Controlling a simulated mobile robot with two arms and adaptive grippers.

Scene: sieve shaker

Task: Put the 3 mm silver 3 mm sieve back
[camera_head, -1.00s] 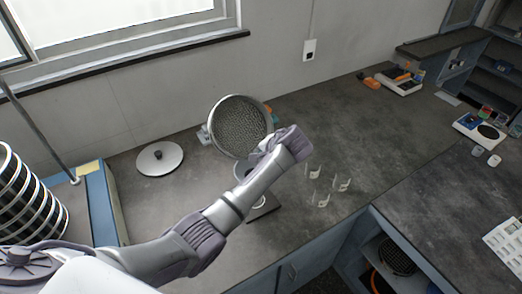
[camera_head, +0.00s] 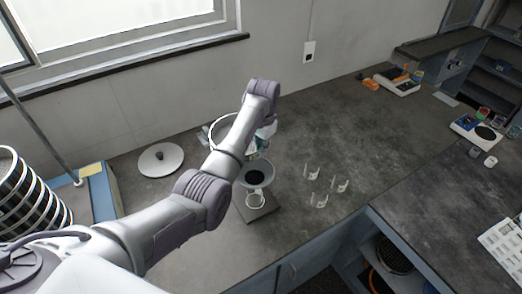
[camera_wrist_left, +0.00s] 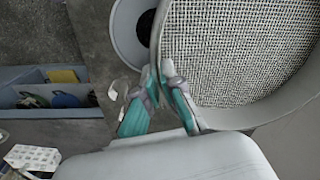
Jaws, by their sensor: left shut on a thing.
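The silver sieve (camera_wrist_left: 245,50) fills the upper right of the left wrist view, with fine mesh inside a metal rim. My left gripper (camera_wrist_left: 157,80) is shut on the edge of that rim, its teal-padded fingers pressed together there. In the head view my forearm covers most of the sieve and the gripper; part of a pale round rim (camera_head: 217,124) shows left of the arm near the wall. The stack of ringed sieves (camera_head: 30,200) stands at the far left. My right gripper is not in view.
A white round lid (camera_head: 160,160) lies on the counter. A bowl with a dark centre (camera_head: 257,177) stands on a small stand below my arm. Several small clear pieces (camera_head: 321,199) stand right of it. The counter's middle right is clear.

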